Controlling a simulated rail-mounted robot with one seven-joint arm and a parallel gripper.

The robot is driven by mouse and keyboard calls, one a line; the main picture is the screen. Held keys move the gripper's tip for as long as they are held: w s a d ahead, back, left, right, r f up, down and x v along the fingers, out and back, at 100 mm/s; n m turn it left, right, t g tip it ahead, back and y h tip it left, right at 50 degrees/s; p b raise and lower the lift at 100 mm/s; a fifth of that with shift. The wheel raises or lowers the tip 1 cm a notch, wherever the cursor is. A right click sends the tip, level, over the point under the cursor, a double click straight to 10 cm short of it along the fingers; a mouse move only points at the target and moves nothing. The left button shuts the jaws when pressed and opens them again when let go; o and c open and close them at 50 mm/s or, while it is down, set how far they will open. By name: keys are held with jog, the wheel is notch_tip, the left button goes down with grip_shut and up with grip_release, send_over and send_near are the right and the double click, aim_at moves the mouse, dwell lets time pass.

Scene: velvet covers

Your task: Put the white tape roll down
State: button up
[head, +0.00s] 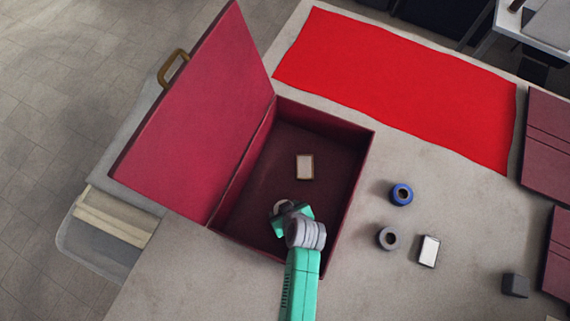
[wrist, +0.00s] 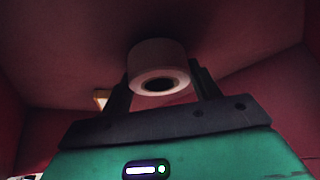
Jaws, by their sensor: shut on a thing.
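The white tape roll (wrist: 157,58) is between the two fingers of my gripper (wrist: 160,82) in the wrist view, with its hole facing the camera. My gripper is shut on it. In the head view my gripper (head: 281,211) is inside the open dark red box (head: 330,115), near its front left part. Only a pale curved edge of the roll (head: 284,205) shows there, the rest hidden by my gripper. I cannot tell whether the roll touches the box floor.
A small pale block with a tan edge (head: 305,167) lies in the box, beyond my gripper. The box lid (head: 200,120) stands open on the left. A blue roll (head: 401,194), a grey roll (head: 388,237), a white block (head: 429,250) and a dark block (head: 515,285) are on the table at right.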

jog(key=shift+f, duration=0.1)
jog(key=shift+f, duration=0.15)
jog(key=o, duration=1)
jog(key=p+v, duration=1)
jog(key=v, duration=0.2)
jog(key=shift+r, duration=0.25)
